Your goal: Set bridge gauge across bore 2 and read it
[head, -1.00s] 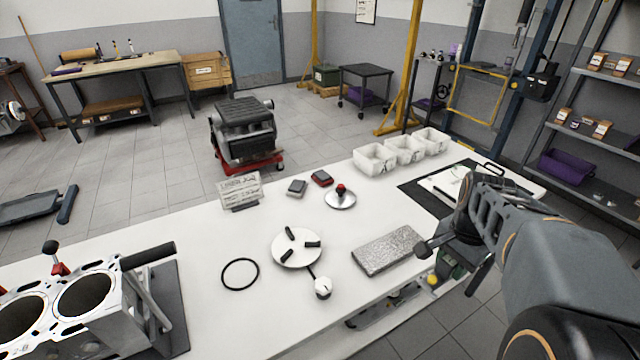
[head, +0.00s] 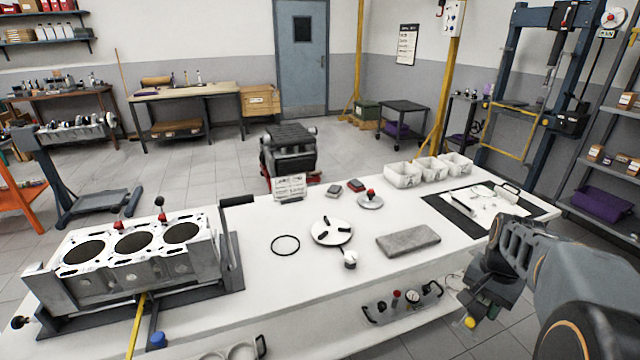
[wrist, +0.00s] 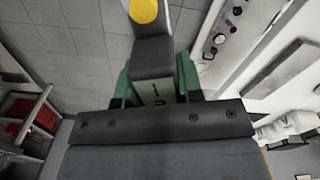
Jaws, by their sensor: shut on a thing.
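My gripper (head: 484,298) hangs off the front edge of the white bench at the right. In the wrist view its green-sided fingers (wrist: 156,84) are shut on a grey block-like part (wrist: 152,52) with a yellow round end (wrist: 143,11). Whether this part is the bridge gauge I cannot tell; its far side is hidden. The engine block (head: 195,258) stands on the bench at the left, far from my gripper, with three open bores showing. The middle bore (head: 133,243) has nothing across it.
On the bench (head: 290,300) are a black ring (head: 285,245), a white disc with black pads (head: 331,231), a small round white dial (head: 350,259), a grey slab (head: 408,241) and white bins (head: 403,174). A gauge panel (head: 404,303) is on the bench front.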

